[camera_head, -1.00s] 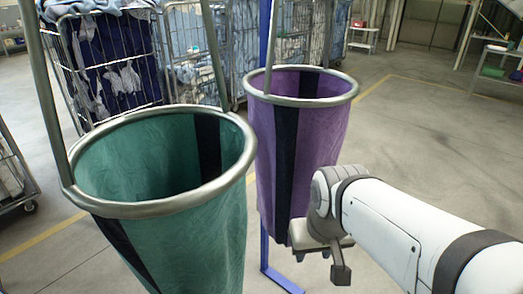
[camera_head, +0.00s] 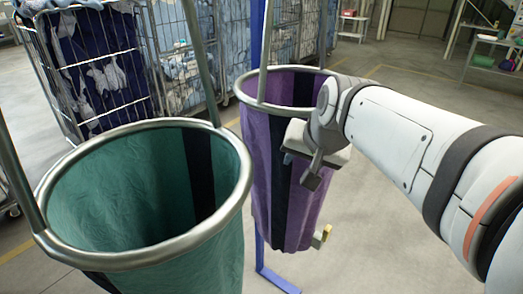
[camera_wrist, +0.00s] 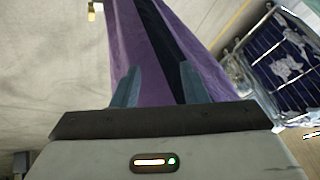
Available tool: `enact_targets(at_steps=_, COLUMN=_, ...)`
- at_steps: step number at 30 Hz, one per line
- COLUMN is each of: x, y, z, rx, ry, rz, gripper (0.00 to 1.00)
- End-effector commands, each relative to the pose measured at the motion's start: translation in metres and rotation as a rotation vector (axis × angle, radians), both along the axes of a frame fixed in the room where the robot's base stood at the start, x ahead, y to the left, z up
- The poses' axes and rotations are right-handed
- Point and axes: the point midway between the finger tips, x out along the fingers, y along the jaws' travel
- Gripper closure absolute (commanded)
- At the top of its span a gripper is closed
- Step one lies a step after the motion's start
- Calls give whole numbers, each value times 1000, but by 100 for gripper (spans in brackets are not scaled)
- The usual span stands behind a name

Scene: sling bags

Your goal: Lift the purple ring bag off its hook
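The purple ring bag (camera_head: 261,170), with a dark stripe and a grey metal ring (camera_head: 245,90), hangs upright behind the green bag in the head view. Its hook is not clearly visible. My gripper is at the bag's right front side, below the ring, and its body covers part of the cloth. In the wrist view my gripper (camera_wrist: 157,86) has two blue-grey fingers spread apart, with the purple cloth (camera_wrist: 150,55) and its dark stripe behind and between them. I cannot tell whether the fingers touch the cloth.
A green ring bag (camera_head: 218,245) hangs close at the front left. A blue post (camera_head: 256,45) stands behind the purple bag, and a small yellowish piece (camera_head: 322,236) shows near its lower end. Wire carts with laundry (camera_head: 95,75) stand behind. Floor is open at right.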

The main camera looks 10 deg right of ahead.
Motion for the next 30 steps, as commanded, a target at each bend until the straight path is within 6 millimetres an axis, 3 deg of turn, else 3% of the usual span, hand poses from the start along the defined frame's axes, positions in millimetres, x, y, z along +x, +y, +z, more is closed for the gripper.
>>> enact_targets(at_steps=1, x=24, y=-1, z=49, rx=69, ry=-82, rz=-75, gripper=60)
enact_targets(at_steps=6, x=82, y=-4, z=192, rx=356, ry=-337, rz=-309, gripper=60)
enact_targets(at_steps=9, x=101, y=-9, z=270, rx=526, ry=-461, rz=-405, gripper=60)
enact_targets(at_steps=12, x=111, y=-12, z=333, rx=676, ry=-556, rz=-468, gripper=60)
enact_targets(at_steps=15, x=113, y=-15, z=377, rx=786, ry=-619, rz=-505, gripper=60)
enact_targets(at_steps=18, x=114, y=-17, z=402, rx=856, ry=-654, rz=-522, gripper=60)
enact_targets(at_steps=21, x=118, y=-17, z=412, rx=884, ry=-667, rz=-529, gripper=60)
enact_targets(at_steps=30, x=146, y=-14, z=409, rx=887, ry=-668, rz=-529, gripper=60)
